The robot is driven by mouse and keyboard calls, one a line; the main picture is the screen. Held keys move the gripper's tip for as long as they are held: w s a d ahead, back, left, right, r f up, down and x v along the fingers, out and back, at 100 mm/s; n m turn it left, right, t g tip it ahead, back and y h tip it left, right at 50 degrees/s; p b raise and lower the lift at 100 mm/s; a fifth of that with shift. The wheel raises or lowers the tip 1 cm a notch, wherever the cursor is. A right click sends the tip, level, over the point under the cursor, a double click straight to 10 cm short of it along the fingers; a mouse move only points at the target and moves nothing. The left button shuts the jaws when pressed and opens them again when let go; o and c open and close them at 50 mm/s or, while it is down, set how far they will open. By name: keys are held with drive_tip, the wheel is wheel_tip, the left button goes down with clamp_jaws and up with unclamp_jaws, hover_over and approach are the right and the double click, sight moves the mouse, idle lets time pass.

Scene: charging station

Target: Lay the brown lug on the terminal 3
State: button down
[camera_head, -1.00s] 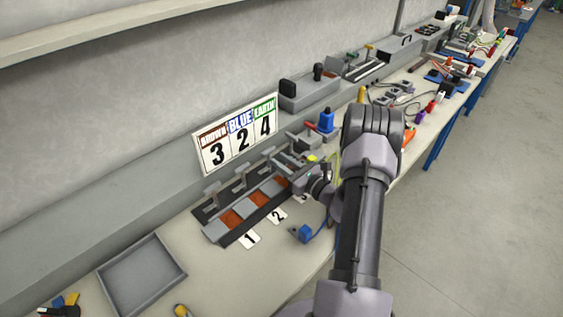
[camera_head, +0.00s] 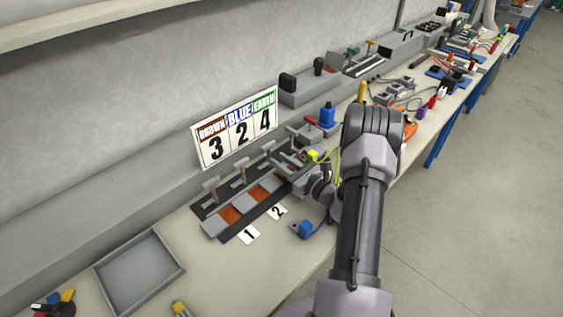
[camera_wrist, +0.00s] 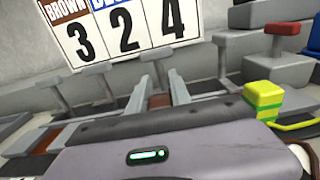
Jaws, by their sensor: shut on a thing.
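My gripper (camera_head: 292,170) is low over the terminal block (camera_head: 208,233), at its third place from the left, terminal 3. In the wrist view my gripper (camera_wrist: 163,86) has its two fingers pointing away, towards the upright levers. A small brown patch shows between them; I cannot tell whether it is the brown lug or terminal 3's pad. The held lug is mostly hidden by my gripper. Terminal 1 (camera_head: 231,215) and terminal 2 (camera_head: 257,195) show bare orange-brown pads. Terminal 3 is largely covered by my gripper.
A yellow-green lug (camera_wrist: 264,94) stands close to the right of my gripper. A blue lug (camera_head: 303,229) lies on the table in front. The sign (camera_head: 236,129) reads brown 3, blue 2, earth 4. A grey tray (camera_head: 178,255) stands left. Upright levers (camera_head: 241,168) line the block's back.

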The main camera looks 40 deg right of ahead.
drive_tip(key=shift+f, duration=0.4)
drive_tip(key=c, duration=1.1)
unclamp_jaws()
drive_tip(key=s+p, duration=0.1)
drive_tip(key=s, duration=0.4)
drive_tip(key=s+d+p, duration=0.1)
drive_tip(key=s, duration=0.5)
drive_tip(key=s+p, duration=0.1)
drive_tip(key=s, duration=0.5)
drive_tip(key=shift+s+d+p, duration=0.15)
drive_tip(key=shift+s+p, duration=0.05)
drive_tip(key=shift+p, duration=0.2)
